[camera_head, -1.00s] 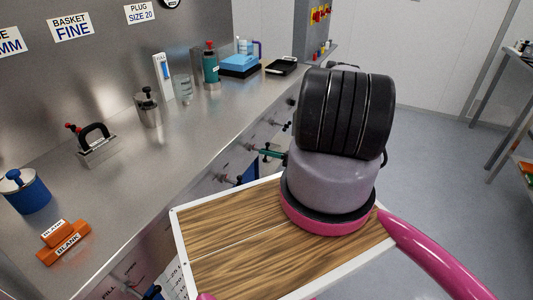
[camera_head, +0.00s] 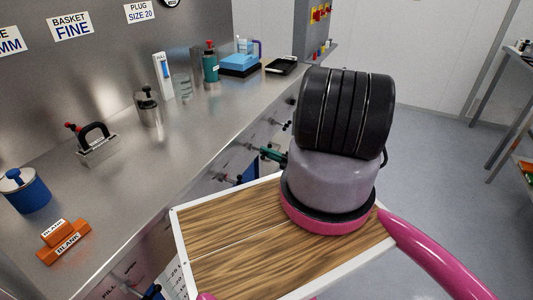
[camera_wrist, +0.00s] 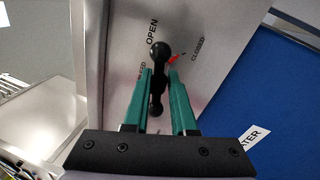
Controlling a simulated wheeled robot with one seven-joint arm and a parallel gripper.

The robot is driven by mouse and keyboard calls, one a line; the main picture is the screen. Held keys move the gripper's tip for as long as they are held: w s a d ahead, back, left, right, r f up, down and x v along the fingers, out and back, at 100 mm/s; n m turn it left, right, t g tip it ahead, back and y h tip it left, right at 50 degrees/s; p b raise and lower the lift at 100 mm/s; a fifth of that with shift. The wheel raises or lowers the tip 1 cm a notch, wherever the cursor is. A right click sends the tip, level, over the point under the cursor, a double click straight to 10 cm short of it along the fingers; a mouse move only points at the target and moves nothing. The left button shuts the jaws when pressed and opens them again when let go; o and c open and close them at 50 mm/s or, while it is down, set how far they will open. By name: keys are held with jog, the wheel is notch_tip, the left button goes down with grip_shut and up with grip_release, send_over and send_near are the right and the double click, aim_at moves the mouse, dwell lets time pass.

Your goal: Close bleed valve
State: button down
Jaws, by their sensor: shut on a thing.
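The bleed valve's black handle (camera_wrist: 159,50) with a ball end stands on a pale metal panel (camera_wrist: 115,45) in the wrist view. "OPEN" is printed to the upper left of the handle and "CLOSED" to its right. A small red pointer (camera_wrist: 173,60) shows beside the handle, tilted towards the "CLOSED" side. My gripper (camera_wrist: 159,75) has teal fingers on both sides of the handle and is shut on it. In the head view my gripper (camera_head: 271,154) shows small at the bench front, partly hidden by my arm.
A blue panel (camera_wrist: 265,85) with a white "WATER" label, partly cut off, lies right of the valve. The steel bench (camera_head: 120,175) carries a blue pot (camera_head: 27,192), orange blanks (camera_head: 64,242) and a green bottle (camera_head: 210,65).

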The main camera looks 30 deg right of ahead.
jog(key=shift+a+r+m, duration=0.15)
jog(key=shift+m, duration=1.15)
jog(key=shift+w+r+t, duration=0.1)
jog(key=shift+w+t, duration=0.05)
jog(key=shift+t, duration=0.15)
jog(key=c, duration=0.8)
grip_release()
jog(key=shift+r, duration=0.1)
jog(key=shift+c, duration=0.2)
jog(key=shift+h, duration=0.3)
jog(key=shift+s+d+f, duration=0.2)
jog(key=shift+s+d, duration=0.05)
jog(key=shift+s, duration=0.05)
jog(key=v, duration=1)
jog(key=shift+d, duration=0.1)
